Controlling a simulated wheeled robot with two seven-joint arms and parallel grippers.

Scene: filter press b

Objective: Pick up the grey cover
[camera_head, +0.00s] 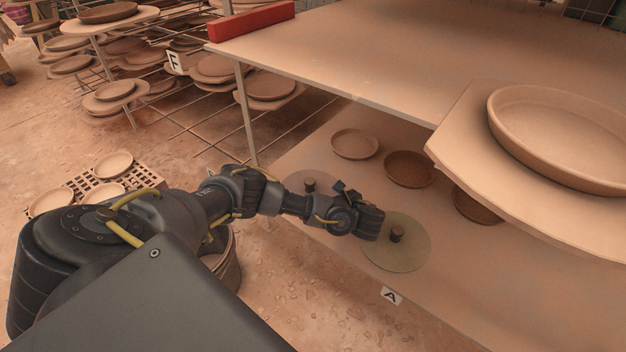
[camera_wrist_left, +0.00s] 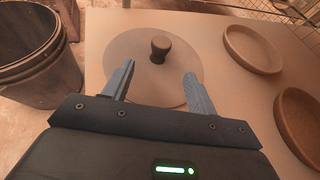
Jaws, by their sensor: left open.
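The grey cover (camera_head: 298,180) is a flat round disc with a dark upright knob, lying on the lower shelf; my left arm partly hides it in the head view. It shows clearly in the left wrist view (camera_wrist_left: 130,50), its knob beyond and between the fingertips. My left gripper (camera_head: 346,190) is open and empty, close to this cover on its right side in the head view. The left gripper's two fingers (camera_wrist_left: 159,72) appear over the cover's near edge in the wrist view; contact cannot be told. My right gripper is not in view.
An olive cover (camera_head: 408,258) with a knob lies beside my left wrist. Bowls (camera_head: 355,144) (camera_head: 409,169) stand behind. A bucket (camera_wrist_left: 35,60) is left of the shelf in the wrist view. The upper shelf (camera_head: 350,60) and a board with a large dish (camera_head: 560,215) overhang.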

